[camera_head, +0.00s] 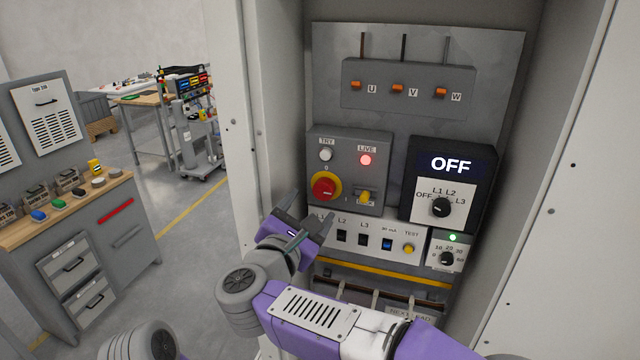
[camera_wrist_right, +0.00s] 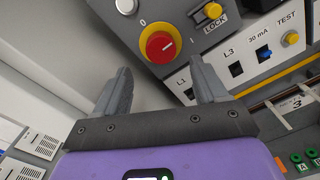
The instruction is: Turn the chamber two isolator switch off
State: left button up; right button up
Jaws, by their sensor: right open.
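The isolator switch is a round red knob on a yellow plate (camera_head: 325,187), on a grey box in the open cabinet. It also shows in the wrist view (camera_wrist_right: 160,47), with a 0 mark above and a small mark to its right. A pale line on the knob seems to point right, toward that mark. The red LIVE lamp (camera_head: 366,160) above right is lit. I cannot read a chamber label. My right gripper (camera_head: 312,211) is open and empty, just below and in front of the knob, its fingers spread on either side. No contact shows. My left gripper is out of view.
A yellow lock toggle (camera_head: 366,197) sits right of the knob. A strip with black switches and a yellow TEST button (camera_head: 408,249) is below. A black meter (camera_head: 449,168) reads OFF at right. The cabinet's side walls bound the space. A workbench (camera_head: 90,205) stands left.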

aim_at(322, 193)
jog(key=shift+p+x, duration=1)
jog(key=shift+x, duration=2.05)
jog(key=c, duration=1.1)
jog(key=shift+o, duration=0.2)
jog(key=shift+f, duration=0.1)
